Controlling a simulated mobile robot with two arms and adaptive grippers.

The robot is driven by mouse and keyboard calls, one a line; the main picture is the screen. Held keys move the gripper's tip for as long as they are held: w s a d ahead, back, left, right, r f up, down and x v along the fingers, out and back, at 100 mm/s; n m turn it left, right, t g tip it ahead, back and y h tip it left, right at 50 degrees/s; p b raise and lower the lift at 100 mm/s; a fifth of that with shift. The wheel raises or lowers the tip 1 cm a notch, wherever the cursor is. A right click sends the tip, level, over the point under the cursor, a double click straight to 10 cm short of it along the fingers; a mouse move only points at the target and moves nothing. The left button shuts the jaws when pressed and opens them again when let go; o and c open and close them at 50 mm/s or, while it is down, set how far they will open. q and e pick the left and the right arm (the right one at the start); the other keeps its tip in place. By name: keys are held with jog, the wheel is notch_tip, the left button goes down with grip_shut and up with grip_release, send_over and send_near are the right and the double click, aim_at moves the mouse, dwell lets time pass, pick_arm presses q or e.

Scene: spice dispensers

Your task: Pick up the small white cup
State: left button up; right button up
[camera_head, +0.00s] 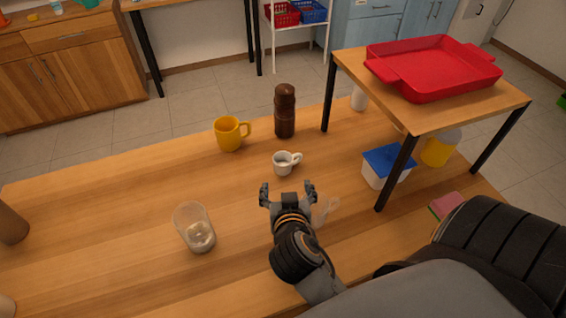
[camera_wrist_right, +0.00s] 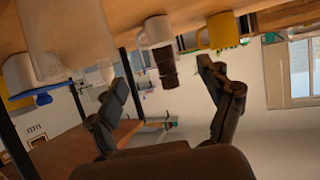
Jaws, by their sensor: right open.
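The small white cup (camera_head: 282,164) stands upright on the wooden table, its handle to the right. My right gripper (camera_head: 288,188) is open and empty on the near side of the cup, its fingers pointing towards it with a small gap. In the right wrist view, which is turned upside down, the white cup (camera_wrist_right: 157,31) shows at the top, beyond the open fingers (camera_wrist_right: 160,78). My left gripper is not in view.
Behind the cup stand a yellow mug (camera_head: 229,134) and a brown bottle (camera_head: 285,110). A clear glass (camera_head: 194,228) is at the left. A clear object (camera_head: 325,211) lies beside my right gripper. A blue-lidded container (camera_head: 382,171) and a raised shelf (camera_head: 413,120) are at the right.

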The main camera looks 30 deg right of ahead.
send_near(282, 155)
jog(key=shift+w+d+f+p, duration=0.1)
jog(key=shift+w+d+p, duration=0.1)
jog(key=shift+p, duration=0.2)
jog(key=shift+f+p+x, duration=0.1)
jog(key=shift+p+x, duration=0.2)
jog(key=shift+x, duration=1.2)
jog(key=shift+f+p+x, duration=0.15)
jog(key=shift+p+x, duration=0.1)
jog(key=shift+x, duration=1.3)
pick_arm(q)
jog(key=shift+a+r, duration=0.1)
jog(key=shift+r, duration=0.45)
pick_arm(e)
jog(key=shift+s+a, duration=0.1)
jog(key=shift+s, duration=0.05)
jog(key=shift+r, duration=0.1)
jog(key=c, duration=1.4)
